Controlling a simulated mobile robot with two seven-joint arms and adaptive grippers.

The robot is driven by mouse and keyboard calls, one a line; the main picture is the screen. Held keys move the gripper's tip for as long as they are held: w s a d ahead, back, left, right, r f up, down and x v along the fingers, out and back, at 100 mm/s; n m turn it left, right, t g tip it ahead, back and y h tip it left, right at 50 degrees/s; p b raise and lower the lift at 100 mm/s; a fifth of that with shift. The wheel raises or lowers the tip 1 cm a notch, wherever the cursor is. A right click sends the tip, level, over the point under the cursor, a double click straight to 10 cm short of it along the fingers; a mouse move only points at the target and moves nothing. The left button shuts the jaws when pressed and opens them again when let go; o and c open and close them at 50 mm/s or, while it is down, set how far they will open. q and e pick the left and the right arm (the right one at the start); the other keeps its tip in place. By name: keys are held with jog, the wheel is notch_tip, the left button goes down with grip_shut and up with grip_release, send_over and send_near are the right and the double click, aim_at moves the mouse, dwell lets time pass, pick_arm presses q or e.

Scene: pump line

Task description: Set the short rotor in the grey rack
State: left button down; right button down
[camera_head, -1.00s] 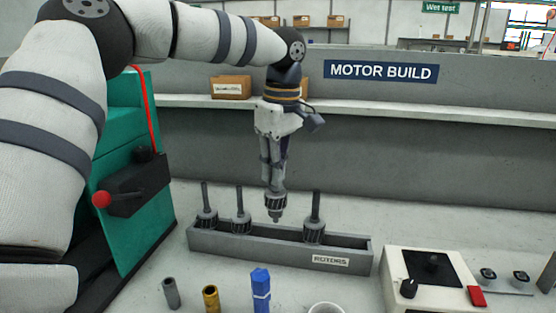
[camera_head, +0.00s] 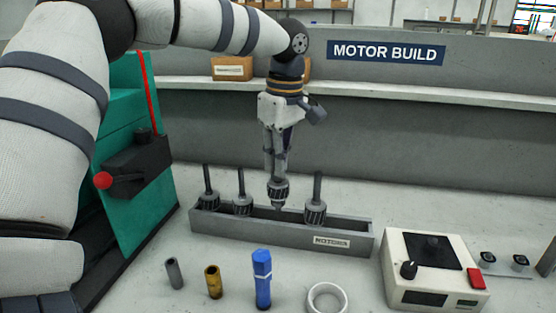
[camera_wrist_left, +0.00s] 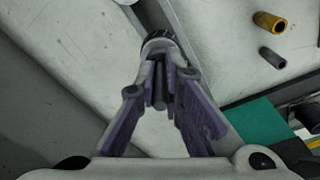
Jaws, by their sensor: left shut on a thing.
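The grey rack (camera_head: 270,236), labelled ROTORS, stands on the bench. Several dark rotors with upright shafts are in it: two at the left (camera_head: 209,202) (camera_head: 242,206) and one right of centre (camera_head: 315,214). My left gripper (camera_head: 276,174) is shut on the short rotor (camera_head: 278,191) by its shaft, with the wider body hanging down upright. It is over the gap between the second and right rotors, its lower tip around the rack's opening; whether it touches is unclear. In the left wrist view the rotor (camera_wrist_left: 158,40) shows beyond the fingers. My right gripper is out of view.
A grey sleeve (camera_head: 174,273), a brass sleeve (camera_head: 213,282), a blue post (camera_head: 262,279) and a white ring (camera_head: 327,299) stand in front of the rack. A control box (camera_head: 435,272) is at right, a green machine (camera_head: 130,205) at left.

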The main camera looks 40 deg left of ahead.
aim_at(279, 183)
pick_arm(q)
jog(key=shift+f, duration=0.95)
dwell(1.7)
jog(key=shift+f, duration=1.55)
jog(key=c, duration=1.4)
grip_release()
jog(key=shift+f, duration=0.1)
jog(key=shift+r, duration=3.05)
